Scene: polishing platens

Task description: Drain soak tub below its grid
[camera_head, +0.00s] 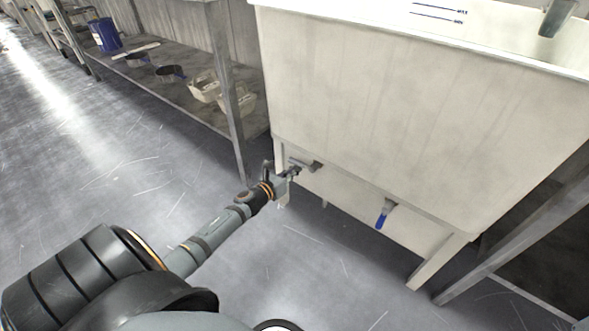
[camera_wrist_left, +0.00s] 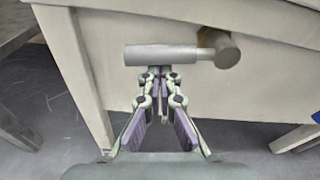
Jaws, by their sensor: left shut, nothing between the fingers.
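The soak tub (camera_head: 400,115) is a large off-white tub on legs, with two dark level marks (camera_head: 437,14) on its inner wall. A grey T-shaped drain handle (camera_head: 305,164) sits low under the tub's left front. In the left wrist view its grey crossbar (camera_wrist_left: 160,55) lies level, joined at the right to a round stem (camera_wrist_left: 228,49). My left gripper (camera_head: 291,173) is shut and empty at this handle; in the left wrist view its fingertips (camera_wrist_left: 160,78) are just below the crossbar. I cannot tell whether they touch it. The grid is not visible. My right gripper is not in view.
A blue-handled valve (camera_head: 383,215) hangs under the tub, right of the grey handle. A tap (camera_head: 556,17) is over the tub at top right. A low shelf (camera_head: 185,95) at left holds pans, white baskets and a blue bucket (camera_head: 104,34). The floor at left is clear.

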